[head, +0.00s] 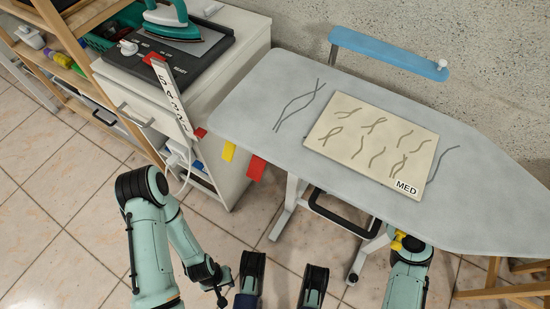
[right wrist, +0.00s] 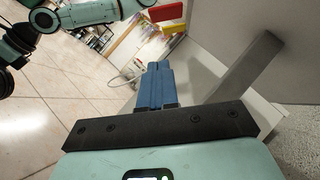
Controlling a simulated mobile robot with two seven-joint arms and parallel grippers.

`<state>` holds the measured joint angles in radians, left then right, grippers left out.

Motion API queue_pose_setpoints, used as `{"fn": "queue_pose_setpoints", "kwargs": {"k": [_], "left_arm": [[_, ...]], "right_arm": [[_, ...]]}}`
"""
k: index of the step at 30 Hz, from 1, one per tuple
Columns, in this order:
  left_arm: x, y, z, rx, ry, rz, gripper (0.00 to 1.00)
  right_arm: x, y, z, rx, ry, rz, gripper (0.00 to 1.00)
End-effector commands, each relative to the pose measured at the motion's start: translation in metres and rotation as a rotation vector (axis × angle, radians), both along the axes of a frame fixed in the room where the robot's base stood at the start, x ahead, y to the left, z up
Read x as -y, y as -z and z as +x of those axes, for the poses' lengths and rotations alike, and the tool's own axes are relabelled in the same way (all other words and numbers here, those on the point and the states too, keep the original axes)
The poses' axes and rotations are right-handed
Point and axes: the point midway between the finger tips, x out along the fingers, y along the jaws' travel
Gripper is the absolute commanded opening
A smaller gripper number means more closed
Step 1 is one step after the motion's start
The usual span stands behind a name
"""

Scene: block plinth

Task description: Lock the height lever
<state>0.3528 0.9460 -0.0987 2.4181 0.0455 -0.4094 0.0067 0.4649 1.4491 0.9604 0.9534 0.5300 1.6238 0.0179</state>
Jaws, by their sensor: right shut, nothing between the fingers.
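A yellow tab (head: 228,151) and a red tab (head: 256,167) stick out under the left end of the grey ironing board (head: 240,105). Both tabs also show at the top of the right wrist view, red (right wrist: 170,32) and yellow (right wrist: 165,12). I cannot tell which part is the height lever. A yellow piece (head: 398,241) shows at the board's near edge, beside my right arm. My right gripper (right wrist: 155,85) has its blue fingers shut and empty, apart from the tabs; the board hides it in the head view. My left gripper (head: 224,288) is open and empty, low over the floor.
A cream pad (head: 370,140) marked MED lies on the board. A blue arm (head: 385,52) runs along its back edge. A white cabinet (head: 235,75) with a teal iron (head: 172,22) stands at left, a numbered strip (head: 172,98) before it.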

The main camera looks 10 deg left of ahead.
Motion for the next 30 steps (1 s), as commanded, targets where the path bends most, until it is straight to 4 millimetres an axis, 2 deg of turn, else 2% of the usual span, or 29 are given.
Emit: {"fn": "queue_pose_setpoints", "kwargs": {"k": [10,14,17,27,30], "left_arm": [[0.000,0.000,0.000,0.000,0.000,0.000,0.38],[0.000,-0.001,0.001,0.005,0.000,0.000,0.38],[0.000,-0.002,0.004,0.012,0.001,0.001,0.38],[0.000,0.000,0.000,0.001,0.000,0.000,0.38],[0.000,0.001,-0.001,-0.004,-0.001,0.000,0.38]], "right_arm": [[-0.001,-0.001,0.000,0.001,-0.001,0.000,0.00],[-0.009,-0.005,-0.003,0.000,-0.002,0.001,0.00],[-0.022,-0.013,-0.008,0.000,-0.006,0.001,0.00],[-0.085,-0.046,-0.028,0.001,-0.004,0.001,0.00],[-0.088,-0.055,-0.036,0.001,-0.001,0.000,0.00]]}}
